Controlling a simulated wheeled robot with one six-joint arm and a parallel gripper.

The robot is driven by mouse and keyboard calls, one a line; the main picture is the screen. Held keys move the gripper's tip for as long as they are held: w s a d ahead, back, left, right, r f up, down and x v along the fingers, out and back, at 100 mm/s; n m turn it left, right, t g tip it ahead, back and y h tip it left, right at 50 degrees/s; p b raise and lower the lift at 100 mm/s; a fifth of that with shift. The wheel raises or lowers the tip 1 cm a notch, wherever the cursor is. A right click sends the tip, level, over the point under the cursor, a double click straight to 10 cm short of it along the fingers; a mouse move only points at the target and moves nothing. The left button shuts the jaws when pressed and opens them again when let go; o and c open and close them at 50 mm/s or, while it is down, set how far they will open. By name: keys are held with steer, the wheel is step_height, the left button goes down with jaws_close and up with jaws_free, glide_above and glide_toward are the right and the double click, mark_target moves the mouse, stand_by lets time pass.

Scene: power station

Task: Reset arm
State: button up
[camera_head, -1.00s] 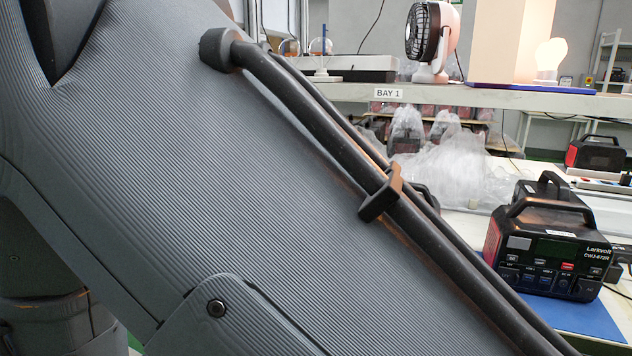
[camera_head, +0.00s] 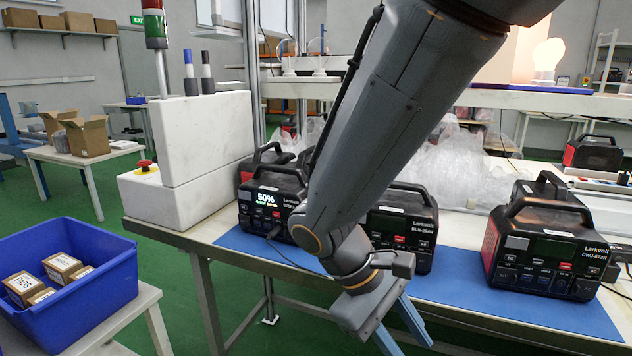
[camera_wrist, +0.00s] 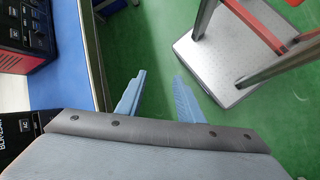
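My arm reaches down from the top right of the head view, across the middle of the workbench. My gripper (camera_head: 402,334) has two blue fingers at the lower middle, in front of the bench's front edge. In the wrist view the fingers of my gripper (camera_wrist: 158,92) stand apart with only green floor between them, so it is open and empty. A power station with a lit 50% display (camera_head: 268,202) stands left of my arm. Another power station (camera_head: 405,228) is partly hidden behind my arm. A third power station (camera_head: 545,240) stands at the right.
A blue mat (camera_head: 470,292) lies along the bench front. A blue bin (camera_head: 60,290) with small boxes stands at the lower left. A white block housing (camera_head: 205,130) sits at the bench's left end. In the wrist view a metal-topped stool or platform (camera_wrist: 215,70) stands on the floor.

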steer(key=s+d+r+m+y+p, duration=0.1)
steer(key=d+r+m+y+p, duration=0.1)
steer(key=p, duration=0.4)
steer(key=s+d+r+m+t+y+p, duration=0.1)
steer(key=d+r+m+y+p, duration=0.1)
steer(key=r+m+y+p, duration=0.2)
steer(key=shift+s+d+r+m+p, duration=0.3)
steer(key=shift+r+m+p, duration=0.6)
steer(key=shift+r+p, duration=0.25)
stand_by(0.4)
